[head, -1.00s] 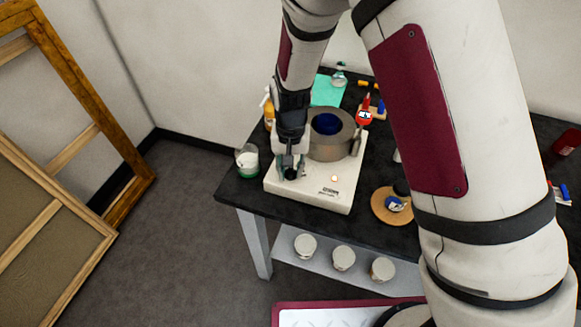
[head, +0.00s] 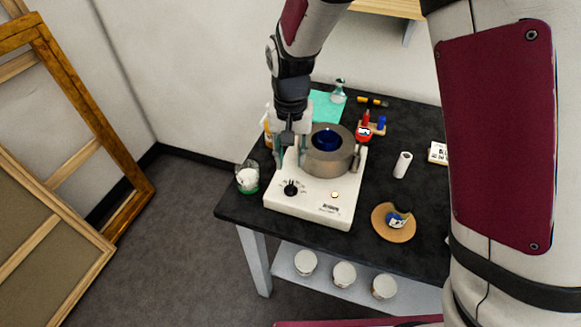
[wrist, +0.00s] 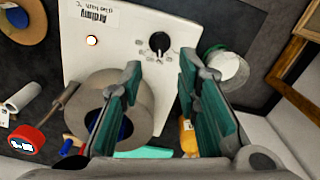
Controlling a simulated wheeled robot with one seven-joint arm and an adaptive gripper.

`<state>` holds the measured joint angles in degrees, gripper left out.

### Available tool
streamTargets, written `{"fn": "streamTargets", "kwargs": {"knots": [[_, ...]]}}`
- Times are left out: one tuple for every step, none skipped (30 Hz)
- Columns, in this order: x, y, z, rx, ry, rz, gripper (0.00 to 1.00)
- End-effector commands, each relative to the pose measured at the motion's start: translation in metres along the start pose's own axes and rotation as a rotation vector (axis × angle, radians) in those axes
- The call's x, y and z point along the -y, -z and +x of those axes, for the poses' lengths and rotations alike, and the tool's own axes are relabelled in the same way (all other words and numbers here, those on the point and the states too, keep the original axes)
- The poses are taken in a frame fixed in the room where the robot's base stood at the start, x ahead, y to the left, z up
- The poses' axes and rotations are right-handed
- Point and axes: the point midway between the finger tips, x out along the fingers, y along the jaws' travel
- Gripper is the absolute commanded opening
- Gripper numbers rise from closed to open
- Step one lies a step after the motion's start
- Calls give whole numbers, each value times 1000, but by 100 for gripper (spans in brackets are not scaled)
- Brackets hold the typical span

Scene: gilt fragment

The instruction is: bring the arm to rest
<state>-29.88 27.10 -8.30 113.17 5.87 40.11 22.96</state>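My gripper (head: 290,152) is above the left part of a white heating device (head: 312,208) on the black table. In the wrist view my gripper (wrist: 160,66) is open, with its teal-padded fingers apart and nothing between them. The device's black knob (head: 291,188) is free of the fingers and also shows in the wrist view (wrist: 159,42). A small lamp (head: 334,195) glows on the device's front. A grey ring-shaped pot (head: 330,162) with a dark blue inside sits on the device, right beside my gripper. Part of my arm hides the right of the table.
A glass jar (head: 247,178) with white and green contents stands left of the device. A cork mat (head: 393,222), a white cylinder (head: 402,165) and a red bottle (head: 364,130) lie to the right. Wooden frames (head: 60,110) lean at the left wall.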

Motion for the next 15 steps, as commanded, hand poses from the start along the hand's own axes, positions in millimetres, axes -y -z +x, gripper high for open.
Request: {"fn": "streamTargets", "kwargs": {"knots": [[0,0,-4,-1,0,0,30],[0,0,-6,-1,0,0,30],[0,0,-8,-1,0,0,30],[0,0,-10,-1,0,0,30],[0,0,-10,0,0,0,30],[0,0,-11,0,-1,0,30],[0,0,-11,0,-1,0,30],[0,0,-11,1,-1,0,30],[0,0,-11,1,-1,0,30],[0,0,-11,1,-1,0,30],[0,0,-11,1,-1,0,30],[0,0,-11,1,-1,0,30],[0,0,-11,1,-1,0,30],[0,0,-11,1,-1,0,30],[0,0,-11,1,-1,0,30]]}}
